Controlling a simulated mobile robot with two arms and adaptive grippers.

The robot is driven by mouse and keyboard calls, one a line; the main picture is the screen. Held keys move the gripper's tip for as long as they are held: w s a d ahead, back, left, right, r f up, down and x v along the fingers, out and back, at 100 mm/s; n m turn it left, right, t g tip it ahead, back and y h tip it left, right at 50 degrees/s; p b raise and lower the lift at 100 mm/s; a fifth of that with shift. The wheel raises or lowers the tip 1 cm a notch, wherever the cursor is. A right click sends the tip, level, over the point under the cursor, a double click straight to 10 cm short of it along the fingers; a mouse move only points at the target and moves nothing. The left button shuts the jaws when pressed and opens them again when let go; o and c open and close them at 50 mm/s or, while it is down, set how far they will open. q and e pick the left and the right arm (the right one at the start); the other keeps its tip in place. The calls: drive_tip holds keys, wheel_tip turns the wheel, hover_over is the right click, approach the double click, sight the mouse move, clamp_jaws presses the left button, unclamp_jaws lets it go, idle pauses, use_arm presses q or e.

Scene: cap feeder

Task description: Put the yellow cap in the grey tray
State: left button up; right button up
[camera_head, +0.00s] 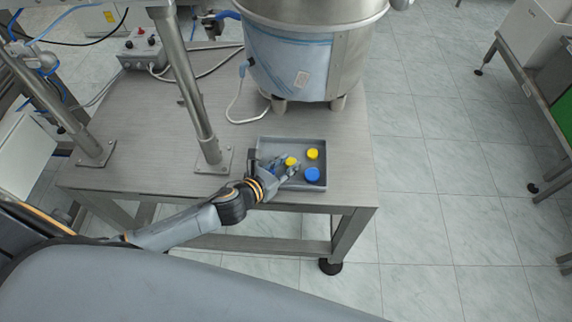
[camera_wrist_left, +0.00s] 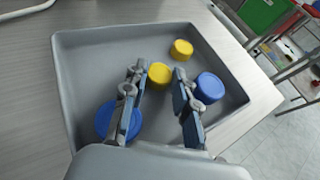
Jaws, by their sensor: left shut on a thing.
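The grey tray (camera_head: 272,146) lies on the table; it also shows in the wrist view (camera_wrist_left: 92,62). My left gripper (camera_head: 289,166) reaches over the tray from the front left. Its fingers (camera_wrist_left: 158,82) are shut on a yellow cap (camera_wrist_left: 159,75), which also shows in the head view (camera_head: 291,161). The held cap is within the tray's outline, low over or on its floor; I cannot tell which. Another yellow cap (camera_head: 313,154) lies in the tray, also seen in the wrist view (camera_wrist_left: 181,49). My right gripper is out of view.
One blue cap (camera_head: 312,174) is at the tray's right side. Another blue cap (camera_wrist_left: 120,121) is partly hidden behind a finger. A large steel bowl (camera_head: 310,50) stands behind the tray. A metal post (camera_head: 188,85) rises at the left. A control box (camera_head: 142,50) stands back left.

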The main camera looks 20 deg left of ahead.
use_arm(q)
drive_tip(key=o, duration=0.7)
drive_tip(key=shift+f, duration=0.1)
drive_tip(key=shift+c, duration=0.2)
drive_tip(key=v, duration=1.2)
